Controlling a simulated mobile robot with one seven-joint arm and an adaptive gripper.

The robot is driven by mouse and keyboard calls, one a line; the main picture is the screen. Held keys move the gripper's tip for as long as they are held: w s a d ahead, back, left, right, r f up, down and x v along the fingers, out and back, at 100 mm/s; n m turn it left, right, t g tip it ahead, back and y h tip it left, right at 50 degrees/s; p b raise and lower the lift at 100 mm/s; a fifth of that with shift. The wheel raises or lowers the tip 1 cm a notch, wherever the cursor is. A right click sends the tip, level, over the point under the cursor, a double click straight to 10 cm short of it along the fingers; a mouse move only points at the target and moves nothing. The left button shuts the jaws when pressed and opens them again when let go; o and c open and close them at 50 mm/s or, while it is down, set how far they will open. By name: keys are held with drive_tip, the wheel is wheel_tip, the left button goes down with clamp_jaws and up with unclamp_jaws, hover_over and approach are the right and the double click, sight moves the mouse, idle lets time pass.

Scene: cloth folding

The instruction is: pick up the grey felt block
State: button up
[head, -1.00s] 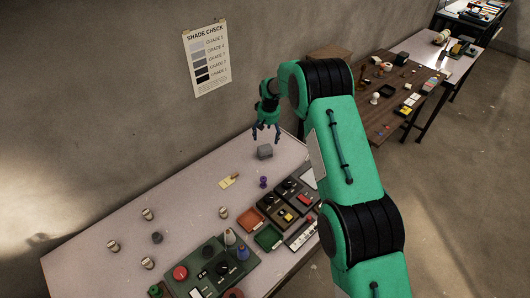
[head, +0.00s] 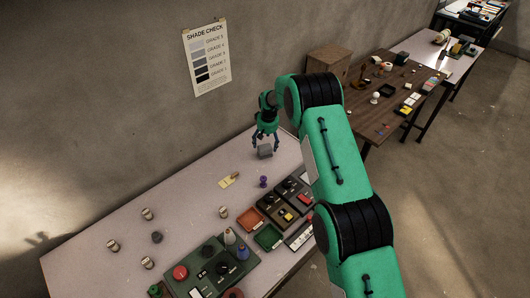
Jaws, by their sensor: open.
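The grey felt block (head: 265,152) sits on the pale table (head: 195,200) near its far end, close to the wall. My gripper (head: 265,146) points down over the block and is open.
A yellow tag (head: 226,182) and a purple piece (head: 263,181) lie nearer than the block. Dark trays (head: 280,205), an orange tray (head: 249,218) and a green panel (head: 213,272) fill the right side. Several small cylinders (head: 147,214) stand at the left.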

sight(265, 147)
drive_tip(key=shift+w+a+f, duration=0.1)
drive_tip(key=shift+w+f, duration=0.05)
drive_tip(key=shift+f, duration=0.65)
drive_tip(key=shift+f, duration=0.1)
drive_tip(key=shift+w+a+f, duration=0.1)
drive_tip(key=shift+f, duration=1.15)
drive_tip(key=shift+w+a+f, duration=0.1)
drive_tip(key=shift+f, duration=1.15)
drive_tip(key=c, duration=1.5)
